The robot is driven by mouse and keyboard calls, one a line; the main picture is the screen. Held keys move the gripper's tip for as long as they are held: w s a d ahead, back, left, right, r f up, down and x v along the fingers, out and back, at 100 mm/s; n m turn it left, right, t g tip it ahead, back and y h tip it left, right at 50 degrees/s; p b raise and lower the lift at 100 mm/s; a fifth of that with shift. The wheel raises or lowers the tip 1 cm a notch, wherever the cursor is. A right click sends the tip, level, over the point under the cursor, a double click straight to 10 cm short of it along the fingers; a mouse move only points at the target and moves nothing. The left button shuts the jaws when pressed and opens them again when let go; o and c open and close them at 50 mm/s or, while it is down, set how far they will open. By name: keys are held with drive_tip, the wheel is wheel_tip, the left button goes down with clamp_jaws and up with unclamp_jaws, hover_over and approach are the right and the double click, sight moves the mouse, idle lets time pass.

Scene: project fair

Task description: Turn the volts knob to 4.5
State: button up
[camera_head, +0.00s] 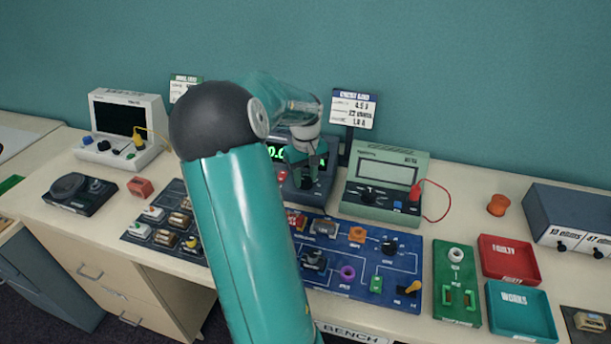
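A dark power supply (323,187) stands behind the blue board, largely hidden by my arm. Part of its green lit display (275,153) shows to the left of my gripper, and its full reading is hidden. A small dark knob (307,184) shows on its front. I cannot read a label for this knob. My gripper (306,172) points down right at this knob, its teal fingers over or against it. I cannot tell whether the fingers touch the knob or are closed on it. A sign (354,108) behind carries a line that looks like 4.5 V.
A green meter (386,183) with a red lead stands close to the right of my gripper. A blue circuit board (338,250) lies in front. A red tray (509,258) and a teal tray (521,311) are at right. An oscilloscope (121,128) stands at left.

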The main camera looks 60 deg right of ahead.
drive_tip(key=shift+m, duration=0.3)
drive_tip(key=m, duration=1.1)
idle(0.4)
idle(0.5)
drive_tip(key=o, duration=1)
drive_tip(key=shift+c, duration=0.2)
